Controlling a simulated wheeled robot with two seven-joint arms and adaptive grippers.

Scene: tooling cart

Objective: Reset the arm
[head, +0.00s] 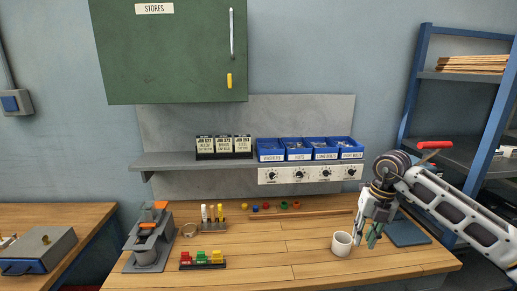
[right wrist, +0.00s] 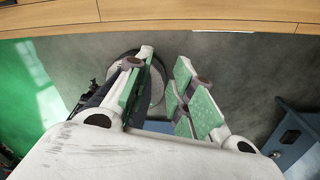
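My right arm comes in from the right in the head view. Its gripper (head: 365,240) points down over the right part of the workbench (head: 290,262), just right of a white mug (head: 341,245). The mug stands upright, and I cannot tell from this view whether the gripper touches it. In the right wrist view the green-padded fingers (right wrist: 168,82) are apart with nothing held between them. My left gripper is not in view.
A blue-grey mat (head: 407,231) lies behind the right arm. A shelf (head: 200,161) carries blue bins (head: 297,149). A grey fixture (head: 150,240), marker stand (head: 212,222) and coloured blocks (head: 203,259) stand on the left. A blue rack (head: 412,85) rises at right.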

